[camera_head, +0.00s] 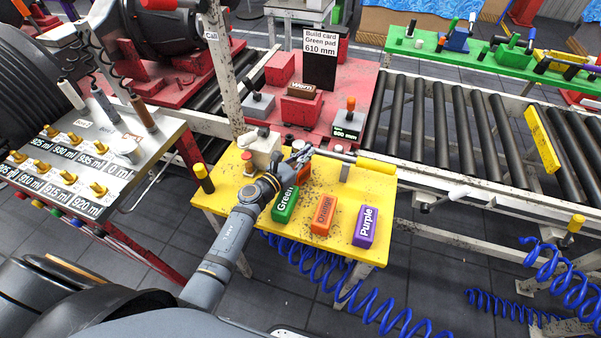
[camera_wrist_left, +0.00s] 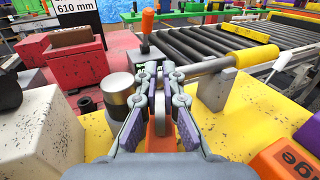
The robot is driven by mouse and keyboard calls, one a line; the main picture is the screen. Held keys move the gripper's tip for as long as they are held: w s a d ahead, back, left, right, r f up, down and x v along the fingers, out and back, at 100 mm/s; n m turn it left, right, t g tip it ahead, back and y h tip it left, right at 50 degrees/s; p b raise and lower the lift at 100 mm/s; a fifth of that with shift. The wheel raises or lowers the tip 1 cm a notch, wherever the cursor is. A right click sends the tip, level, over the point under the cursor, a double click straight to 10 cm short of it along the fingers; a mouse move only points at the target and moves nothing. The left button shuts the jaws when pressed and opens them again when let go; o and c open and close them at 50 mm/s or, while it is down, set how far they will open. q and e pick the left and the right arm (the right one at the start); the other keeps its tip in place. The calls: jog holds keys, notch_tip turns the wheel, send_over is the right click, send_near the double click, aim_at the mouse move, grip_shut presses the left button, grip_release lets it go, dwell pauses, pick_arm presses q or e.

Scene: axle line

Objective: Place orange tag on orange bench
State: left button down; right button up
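My left gripper (camera_head: 301,153) is over the back of the yellow bench (camera_head: 262,212). In the left wrist view its fingertips (camera_wrist_left: 163,72) are close together. A grey rounded piece (camera_wrist_left: 160,112) and a plain orange piece (camera_wrist_left: 160,138) show between the fingers; I cannot tell if they are gripped. Part of an orange piece (camera_head: 305,172) shows beside the gripper in the head view. A block labelled Orange (camera_head: 323,215) lies on the bench between the Green block (camera_head: 285,204) and the Purple block (camera_head: 366,226). It also shows in the left wrist view (camera_wrist_left: 288,160). No orange-coloured bench is identifiable. My right gripper is not in view.
A white speckled block (camera_head: 262,146) and a metal shaft with a yellow end (camera_head: 375,165) lie close to the gripper. A red station (camera_head: 322,108) and roller conveyor (camera_head: 450,125) stand behind. A labelled rack (camera_head: 130,150) is left; a green bench (camera_head: 480,62) is far right.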

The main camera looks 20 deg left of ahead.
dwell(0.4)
pick_arm(q)
jog(key=shift+w+r, duration=0.1)
jog(key=shift+r, duration=0.3)
notch_tip(320, 180, up, 3)
jog(key=shift+p, duration=1)
jog(key=s+r+p, duration=0.2)
jog(key=s+r, duration=0.7)
jog(key=s, duration=0.5)
jog(key=shift+a, duration=0.25)
